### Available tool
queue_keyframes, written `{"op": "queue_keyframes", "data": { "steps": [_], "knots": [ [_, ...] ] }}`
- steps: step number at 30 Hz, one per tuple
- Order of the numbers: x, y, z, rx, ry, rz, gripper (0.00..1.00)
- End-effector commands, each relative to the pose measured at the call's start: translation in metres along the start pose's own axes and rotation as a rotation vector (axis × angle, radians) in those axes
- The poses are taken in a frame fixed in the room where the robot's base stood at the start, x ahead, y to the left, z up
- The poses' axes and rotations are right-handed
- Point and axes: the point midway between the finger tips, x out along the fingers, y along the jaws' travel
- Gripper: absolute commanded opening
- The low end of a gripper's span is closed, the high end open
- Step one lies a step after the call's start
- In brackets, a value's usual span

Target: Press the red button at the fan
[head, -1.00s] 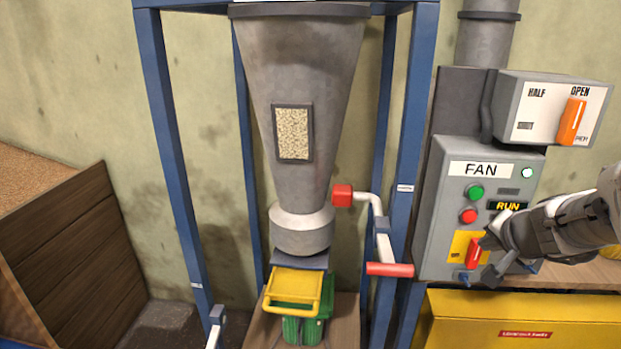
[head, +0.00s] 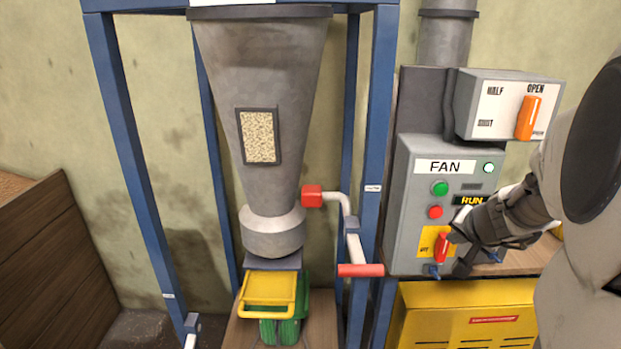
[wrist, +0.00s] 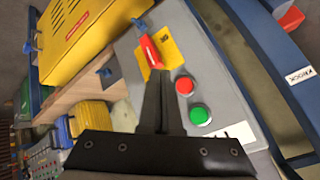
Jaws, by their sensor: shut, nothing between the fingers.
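The grey fan box (head: 408,220) with a FAN label stands at the right in the head view. Its red button (head: 435,212) sits below a green button (head: 439,188) and above a red switch (head: 441,247) on a yellow plate. My gripper (head: 458,236) is in front of the lower right of the box, beside the red switch. In the wrist view my gripper (wrist: 160,75) is shut and empty, its tips between the red switch (wrist: 151,51) and the red button (wrist: 184,86). The red button is uncovered in both views; I cannot tell how far the tips are from the panel.
A box with an orange lever (head: 529,118) is mounted above the fan box. A blue frame post (head: 375,150) and a red-handled crank (head: 360,270) stand to the left. A yellow cabinet (head: 420,315) is below.

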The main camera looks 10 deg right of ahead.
Motion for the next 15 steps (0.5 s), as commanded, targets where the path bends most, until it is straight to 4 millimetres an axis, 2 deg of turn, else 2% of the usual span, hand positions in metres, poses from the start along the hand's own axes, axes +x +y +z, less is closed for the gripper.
{"op": "queue_keyframes", "data": {
  "steps": [9, 15],
  "knots": [
    [0.030, -0.023, -0.022, -0.002, -0.002, -0.001, 0.00],
    [0.040, -0.030, -0.029, 0.000, -0.001, -0.001, 0.00]
  ]
}}
